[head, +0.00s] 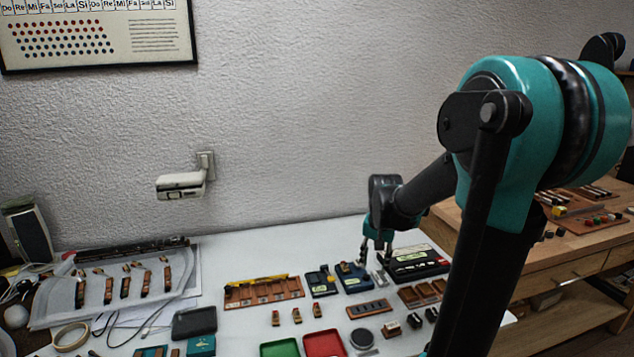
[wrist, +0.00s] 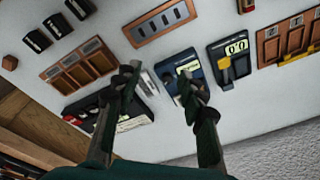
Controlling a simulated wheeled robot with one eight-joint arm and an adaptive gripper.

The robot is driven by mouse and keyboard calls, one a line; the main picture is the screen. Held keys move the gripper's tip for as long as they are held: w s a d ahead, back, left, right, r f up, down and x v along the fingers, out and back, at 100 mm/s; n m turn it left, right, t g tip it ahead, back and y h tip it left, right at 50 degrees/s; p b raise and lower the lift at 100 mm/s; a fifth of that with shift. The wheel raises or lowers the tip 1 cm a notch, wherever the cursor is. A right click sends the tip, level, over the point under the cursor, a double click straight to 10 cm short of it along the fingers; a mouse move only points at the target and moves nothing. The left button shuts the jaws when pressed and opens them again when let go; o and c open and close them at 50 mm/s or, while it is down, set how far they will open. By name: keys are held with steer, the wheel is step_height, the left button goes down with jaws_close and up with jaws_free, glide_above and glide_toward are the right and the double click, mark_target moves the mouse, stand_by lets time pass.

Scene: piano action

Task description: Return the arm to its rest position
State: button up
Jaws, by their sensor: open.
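My gripper (head: 376,252) is at the far side of the white table in the head view, at the end of my teal and black arm. In the wrist view its two fingers (wrist: 160,82) are spread apart with nothing between them. They are over the table, between a blue device (wrist: 178,68) and a black case (wrist: 118,108). The same blue device (head: 353,279) and black case (head: 418,264) show in the head view. A small silver piece (wrist: 148,82) lies below the gap between the fingers. Contact with the table cannot be told.
A wooden tray (head: 264,293) with a yellow tool stands left of the devices. Green (head: 280,347) and red (head: 324,344) trays are at the front. A white wall (head: 300,130) rises behind the table. A wooden bench (head: 545,255) stands at the right.

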steer(key=s+f+n+t, duration=0.1)
steer(key=s+f, duration=0.1)
steer(key=s, duration=0.3)
steer(key=s+f+n+t, duration=0.1)
steer(key=s+f+n, duration=0.1)
steer(key=s, duration=0.3)
steer(key=s+f+n, duration=0.2)
steer(key=s+f, duration=0.1)
steer(key=s, duration=0.2)
steer(key=shift+s+t, duration=0.3)
steer(key=shift+t, duration=0.1)
stand_by(0.5)
